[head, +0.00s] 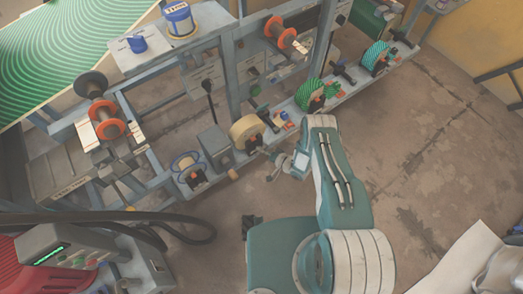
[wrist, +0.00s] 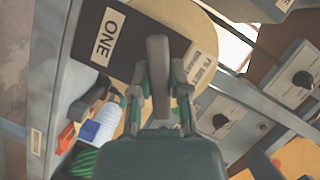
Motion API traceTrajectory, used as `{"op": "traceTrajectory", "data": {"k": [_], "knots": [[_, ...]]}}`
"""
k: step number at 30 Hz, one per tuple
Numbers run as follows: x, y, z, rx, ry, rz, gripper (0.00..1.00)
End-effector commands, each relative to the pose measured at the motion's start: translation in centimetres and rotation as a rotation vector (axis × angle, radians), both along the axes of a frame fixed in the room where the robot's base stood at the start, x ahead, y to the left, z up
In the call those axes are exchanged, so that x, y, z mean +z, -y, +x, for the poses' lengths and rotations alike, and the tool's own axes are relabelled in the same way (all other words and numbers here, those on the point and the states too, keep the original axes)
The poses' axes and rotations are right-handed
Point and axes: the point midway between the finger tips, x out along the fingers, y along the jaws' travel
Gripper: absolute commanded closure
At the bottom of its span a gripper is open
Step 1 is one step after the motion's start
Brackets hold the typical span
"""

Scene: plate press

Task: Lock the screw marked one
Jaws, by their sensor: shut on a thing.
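A white label reading ONE (wrist: 107,37) sits on a dark plate in the wrist view. Beside it, a grey upright handle (wrist: 158,62), which I take to be the screw marked one, stands between the fingers of my gripper (wrist: 159,94). The gripper is shut on this handle. In the head view, my gripper (head: 274,162) reaches the near side of the rack, just below a tan spool (head: 247,132). The handle is too small to make out there, and its threaded part is hidden.
Green spools (head: 313,95) and small fittings line the rack's lower rail to the right. A grey box (head: 215,142) stands left of the tan spool. In the wrist view, black knobs (wrist: 302,80) are at right. Concrete floor (head: 430,130) is clear at right.

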Motion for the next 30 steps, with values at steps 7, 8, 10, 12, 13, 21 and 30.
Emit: {"op": "traceTrajectory", "data": {"k": [7,8,10,12,13,21,30], "knots": [[-0.39,0.22,-0.02,-0.009,-0.131,0.179,1.00],[-0.40,0.22,-0.04,-0.009,-0.146,0.199,1.00],[-0.37,0.21,0.00,-0.009,-0.176,0.244,1.00],[-0.41,0.22,-0.01,-0.010,-0.203,0.285,1.00],[-0.39,0.23,-0.01,-0.010,-0.215,0.301,1.00],[-0.39,0.27,0.03,-0.013,-0.285,0.406,1.00],[-0.34,0.30,0.08,-0.014,-0.310,0.444,1.00]]}}
